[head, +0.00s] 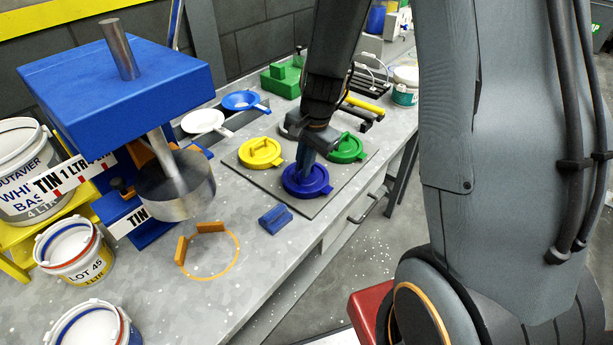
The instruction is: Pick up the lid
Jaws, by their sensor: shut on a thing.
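Three lids stand on a grey mat (334,193) on the bench: a yellow lid (261,153), a blue lid (300,188) and a green lid (347,148). My gripper (305,168) reaches down from above onto the blue lid and is shut on it, at its middle. The blue lid is at mat height; I cannot tell whether it touches the mat. The grip point is partly hidden by my gripper. The yellow and green lids are close by on either side, each with a raised handle.
A blue press with a metal cylinder (175,185) stands left. An orange ring (232,268) and a blue block (275,219) lie on the bench (285,262).

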